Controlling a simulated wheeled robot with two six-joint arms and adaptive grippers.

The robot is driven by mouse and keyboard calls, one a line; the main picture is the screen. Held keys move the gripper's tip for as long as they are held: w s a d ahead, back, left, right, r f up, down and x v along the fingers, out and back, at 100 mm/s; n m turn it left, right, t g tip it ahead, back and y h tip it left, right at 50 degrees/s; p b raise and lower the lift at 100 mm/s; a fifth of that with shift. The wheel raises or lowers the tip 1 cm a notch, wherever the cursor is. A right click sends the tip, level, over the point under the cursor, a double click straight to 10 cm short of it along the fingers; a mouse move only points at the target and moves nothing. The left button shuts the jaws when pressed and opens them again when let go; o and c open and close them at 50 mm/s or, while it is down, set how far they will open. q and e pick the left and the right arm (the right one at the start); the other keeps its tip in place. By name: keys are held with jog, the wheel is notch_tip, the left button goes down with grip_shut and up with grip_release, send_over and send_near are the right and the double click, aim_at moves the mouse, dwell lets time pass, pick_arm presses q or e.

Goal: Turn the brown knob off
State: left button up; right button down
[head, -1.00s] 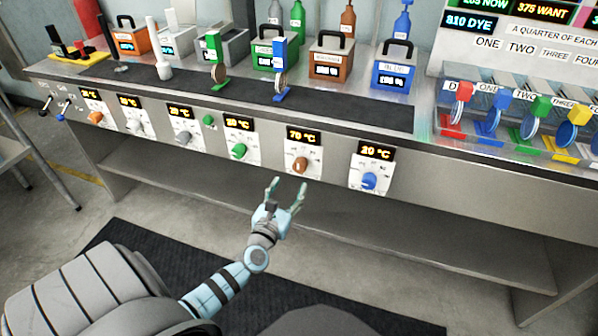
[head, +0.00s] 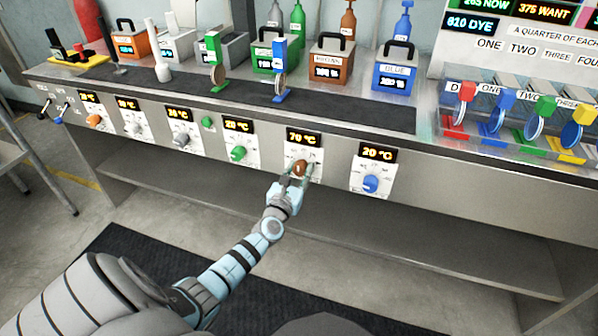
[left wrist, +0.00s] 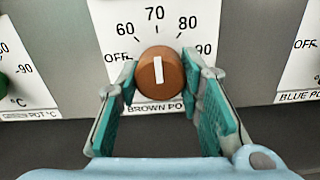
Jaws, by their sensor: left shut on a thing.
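The brown knob (head: 300,168) is on the bench's front panel, under a display reading 70 °C (head: 303,139). In the left wrist view the brown knob (left wrist: 159,72) has a white pointer mark, nearly upright, toward 70 on its dial; OFF (left wrist: 116,57) is printed at the dial's left. My left gripper (head: 297,176) is at the knob, with its teal fingers on either side; it is shut on the knob. The fingers also show in the left wrist view (left wrist: 160,85). My right gripper is not in view.
A green knob (head: 238,153) is to the left and a blue knob (head: 371,183) to the right, both reading 20 °C. More knobs line the panel further left. Bottles, labelled boxes and coloured scoops stand on the bench top (head: 150,85) above. The lower shelf (head: 400,235) is bare.

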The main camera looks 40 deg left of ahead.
pick_arm(q)
jog(key=shift+n, duration=0.4)
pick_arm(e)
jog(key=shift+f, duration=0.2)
pick_arm(q)
jog(key=n+b, duration=0.1)
jog(key=n, duration=0.2)
jog(key=shift+d+f+n+b, duration=0.1)
jog(key=shift+f+n+b, duration=0.05)
jog(key=shift+n+b, duration=0.25)
jog(key=n+b, duration=0.1)
jog(key=n, duration=0.3)
jog(key=shift+n, duration=0.3)
jog(key=n+b, duration=0.1)
jog(key=n, duration=0.1)
jog(key=shift+d+n, duration=0.1)
jog(key=shift+n, duration=0.2)
jog(key=shift+n+b, duration=0.45)
jog(key=shift+n, duration=0.75)
jog(key=shift+r+n, duration=0.2)
jog(key=shift+n, duration=0.7)
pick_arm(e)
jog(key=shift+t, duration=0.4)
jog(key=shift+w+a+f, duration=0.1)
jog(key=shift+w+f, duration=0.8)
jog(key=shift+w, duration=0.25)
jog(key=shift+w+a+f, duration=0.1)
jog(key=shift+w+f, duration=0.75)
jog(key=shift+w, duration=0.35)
